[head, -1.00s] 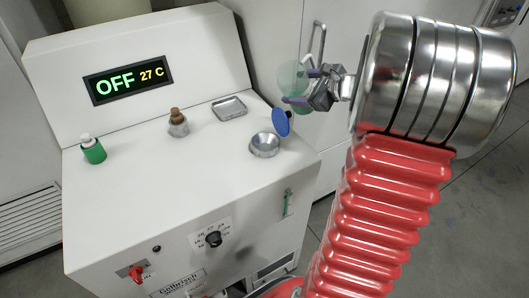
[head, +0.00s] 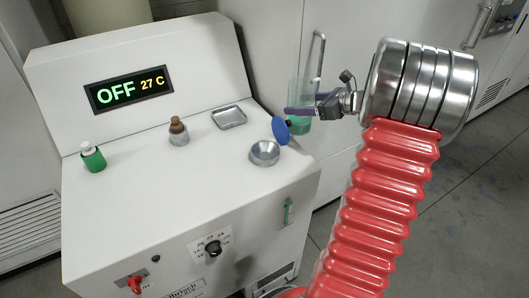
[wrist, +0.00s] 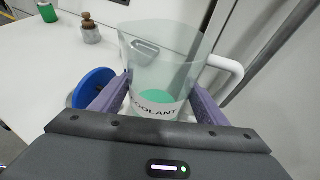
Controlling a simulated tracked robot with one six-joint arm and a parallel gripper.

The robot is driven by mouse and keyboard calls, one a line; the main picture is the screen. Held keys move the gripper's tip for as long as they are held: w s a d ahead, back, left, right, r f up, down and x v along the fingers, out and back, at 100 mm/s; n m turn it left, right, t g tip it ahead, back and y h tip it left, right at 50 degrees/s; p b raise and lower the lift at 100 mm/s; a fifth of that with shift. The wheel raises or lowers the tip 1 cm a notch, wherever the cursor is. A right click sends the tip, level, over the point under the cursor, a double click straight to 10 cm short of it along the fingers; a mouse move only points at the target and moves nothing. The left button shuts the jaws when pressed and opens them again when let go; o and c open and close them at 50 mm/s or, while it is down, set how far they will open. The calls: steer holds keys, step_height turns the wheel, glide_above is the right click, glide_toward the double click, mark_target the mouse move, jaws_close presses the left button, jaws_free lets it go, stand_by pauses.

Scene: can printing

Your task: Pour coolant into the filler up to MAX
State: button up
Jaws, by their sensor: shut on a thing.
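My gripper (head: 314,108) is shut on a clear jug (head: 303,92) marked COOLANT, with green coolant (head: 301,123) low in it. The jug hangs roughly upright just off the right edge of the white machine, beyond the filler. In the wrist view the jug (wrist: 162,55) sits between the purple fingers, its white handle to the right. The filler (head: 265,153) is a round metal funnel in the machine top near the right edge. Its blue cap (head: 281,130) stands open behind it. A narrow sight gauge (head: 288,211) shows green on the front; its MAX mark is too small to read.
The display (head: 127,92) reads OFF 27 C. Cabinets with a metal handle (head: 319,55) are behind the jug.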

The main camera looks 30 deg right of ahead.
mark_target(302, 90)
stand_by(0.3)
steer(key=shift+r, duration=2.6)
